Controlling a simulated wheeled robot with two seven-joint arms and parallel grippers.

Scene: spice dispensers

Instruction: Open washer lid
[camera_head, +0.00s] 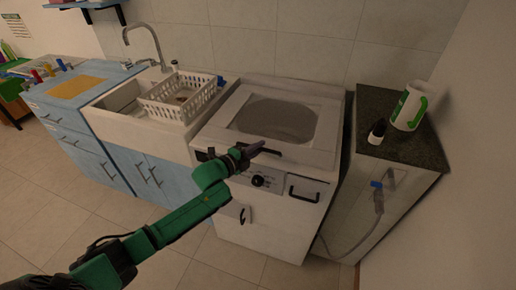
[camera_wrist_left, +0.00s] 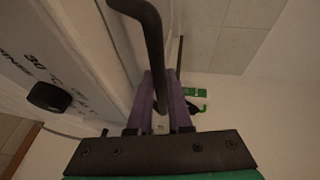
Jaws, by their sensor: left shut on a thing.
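The white washer (camera_head: 262,225) stands in the middle of the head view, with its lid (camera_head: 238,105) lying flat on top and a dark window in it. A black lid handle (camera_wrist_left: 150,32) runs along the lid's front edge. My left gripper (camera_head: 256,148) reaches in from the left at this front edge. In the left wrist view its purple fingers (camera_wrist_left: 166,108) are shut on the black handle. The gripper hides part of the handle in the head view. My right gripper does not show.
A sink with a white dish rack (camera_head: 180,98) is left of the washer. A dark counter (camera_head: 410,148) on the right holds a white and green jug (camera_head: 405,107) and a small dark bottle (camera_head: 377,131). The washer's front has a knob (camera_head: 258,181) and a drawer handle (camera_head: 303,193).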

